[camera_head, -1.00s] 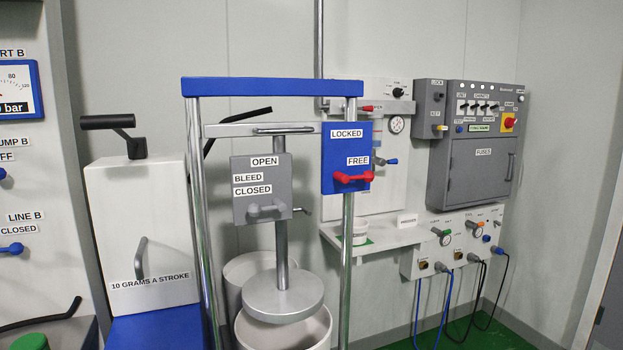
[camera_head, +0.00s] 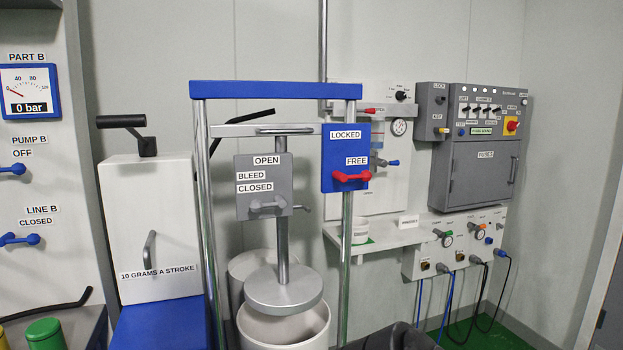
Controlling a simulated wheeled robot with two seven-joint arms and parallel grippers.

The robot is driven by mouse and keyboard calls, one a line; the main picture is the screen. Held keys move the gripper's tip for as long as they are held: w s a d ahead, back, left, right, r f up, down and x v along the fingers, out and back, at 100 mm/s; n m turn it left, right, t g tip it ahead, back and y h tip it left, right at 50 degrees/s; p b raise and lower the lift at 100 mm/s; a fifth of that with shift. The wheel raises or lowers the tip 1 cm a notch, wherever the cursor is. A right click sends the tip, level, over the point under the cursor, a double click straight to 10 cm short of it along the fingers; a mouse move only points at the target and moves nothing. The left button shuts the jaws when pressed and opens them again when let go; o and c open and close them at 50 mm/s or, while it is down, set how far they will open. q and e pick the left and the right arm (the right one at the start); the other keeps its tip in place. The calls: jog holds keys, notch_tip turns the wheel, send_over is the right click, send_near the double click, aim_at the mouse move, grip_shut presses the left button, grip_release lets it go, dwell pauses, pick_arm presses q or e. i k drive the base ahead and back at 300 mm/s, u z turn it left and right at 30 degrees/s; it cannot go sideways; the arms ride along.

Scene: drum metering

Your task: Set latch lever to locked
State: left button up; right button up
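The latch lever (camera_head: 351,176) is a red handle on a blue plate (camera_head: 345,146) at the right post of the blue-topped frame. The plate carries the label LOCKED at the top and FREE lower down. The lever lies roughly level, just below the FREE label. Neither gripper shows in the head view. A dark rounded shape at the bottom edge, right of the frame, looks like part of my own arm.
A grey plate with a bleed lever (camera_head: 268,207) hangs left of the latch plate. A round follower plate (camera_head: 284,290) sits over a white drum (camera_head: 287,332). A white box (camera_head: 150,230) stands left. A shelf (camera_head: 385,240) and grey fuse cabinet (camera_head: 478,172) are behind right.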

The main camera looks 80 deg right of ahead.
aim_at(365, 177)
jog(key=k, duration=0.85)
jog(key=z, duration=0.75)
